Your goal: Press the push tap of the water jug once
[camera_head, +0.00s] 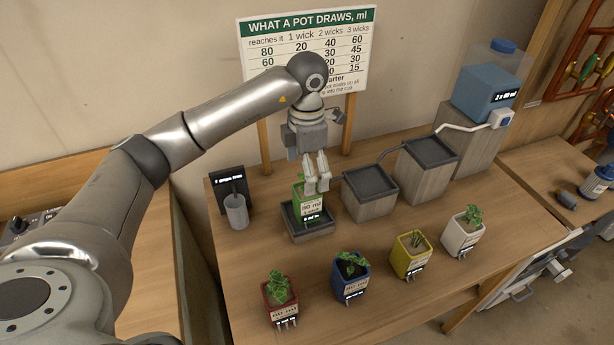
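The water jug (484,95) is clear with blue water and a blue cap. It stands at the back right on the tallest wooden block. My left gripper (318,188) points down at the green pot (304,207), far to the left of the jug. Its fingers are close together and overlap the pot's upper right side; I cannot tell whether they grip it. My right gripper is not clearly in view.
The green pot stands in a dark tray (322,230). Stepped wooden blocks with dark trays (369,183) (432,152) and pipes lead up to the jug. Red (280,296), blue (350,279), yellow (411,257) and white (462,238) pots line the front. A grey cup (236,212) stands left.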

